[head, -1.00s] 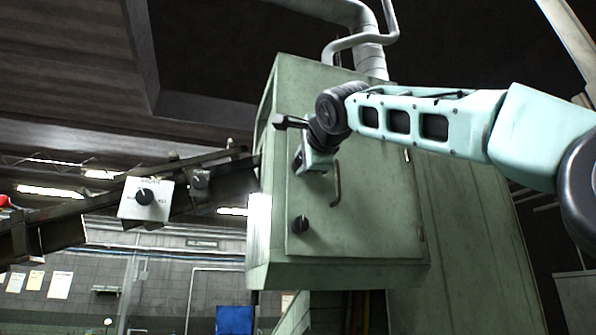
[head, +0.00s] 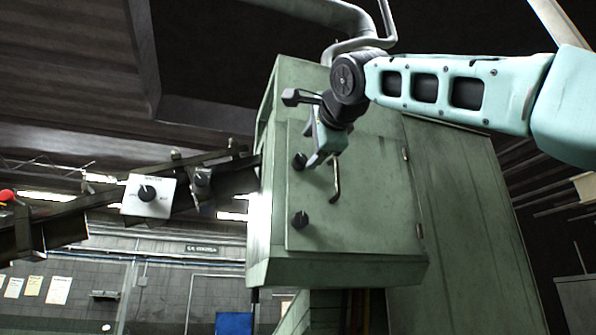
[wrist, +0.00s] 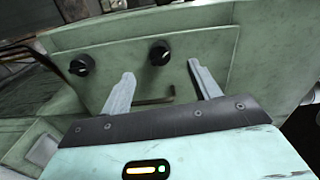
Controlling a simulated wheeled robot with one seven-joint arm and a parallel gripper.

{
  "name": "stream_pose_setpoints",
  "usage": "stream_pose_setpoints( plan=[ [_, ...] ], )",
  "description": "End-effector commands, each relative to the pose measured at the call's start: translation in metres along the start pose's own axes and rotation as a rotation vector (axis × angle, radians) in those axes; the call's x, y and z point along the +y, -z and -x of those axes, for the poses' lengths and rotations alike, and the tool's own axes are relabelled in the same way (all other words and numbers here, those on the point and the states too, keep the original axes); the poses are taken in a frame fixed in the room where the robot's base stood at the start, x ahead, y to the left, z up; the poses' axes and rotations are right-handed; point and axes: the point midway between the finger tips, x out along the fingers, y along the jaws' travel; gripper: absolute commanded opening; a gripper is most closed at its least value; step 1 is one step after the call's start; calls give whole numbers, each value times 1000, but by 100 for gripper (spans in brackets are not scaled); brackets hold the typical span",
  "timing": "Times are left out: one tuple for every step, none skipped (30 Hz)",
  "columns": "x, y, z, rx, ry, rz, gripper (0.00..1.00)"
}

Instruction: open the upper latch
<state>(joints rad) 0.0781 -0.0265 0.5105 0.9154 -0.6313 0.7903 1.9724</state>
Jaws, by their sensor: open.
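The upper latch (head: 299,161) is a round black knob near the left edge of the green cabinet door (head: 375,215). In the wrist view the upper latch (wrist: 160,52) shows just beyond the gap between my fingertips. My gripper (head: 317,162) is open and empty, just right of the upper latch. In the wrist view my gripper (wrist: 160,71) has its two grey fingers spread, and no contact with the latch shows. The lower latch (head: 300,220) is a similar knob below, also at the left in the wrist view (wrist: 81,65).
A bent door handle (head: 336,182) is close to my fingers; part of it shows between them in the wrist view (wrist: 155,101). A grey switch box (head: 148,195) and a dark sloping rail stand left of the cabinet. A pipe (head: 362,45) rises behind the cabinet top.

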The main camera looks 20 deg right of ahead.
Motion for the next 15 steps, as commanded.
stream_pose_setpoints(
  plan=[
    [2,0,7,1,1,0,62],
    [2,0,10,0,1,0,62],
    [1,0,14,0,1,0,62],
    [1,0,15,-1,1,-1,62],
    [1,0,17,-1,1,-1,62],
    [1,0,18,-1,0,0,62],
    [0,0,18,-1,0,0,62],
    [0,0,18,-1,-1,0,62],
    [0,0,18,-1,-1,0,62],
    [0,0,18,-1,-1,0,62],
    [0,0,18,-1,-1,0,62],
    [0,0,18,-1,-1,0,62],
    [0,0,18,-1,-1,0,62],
    [0,0,18,-1,-1,3,62],
    [0,0,18,-1,-1,16,62]
  ],
)
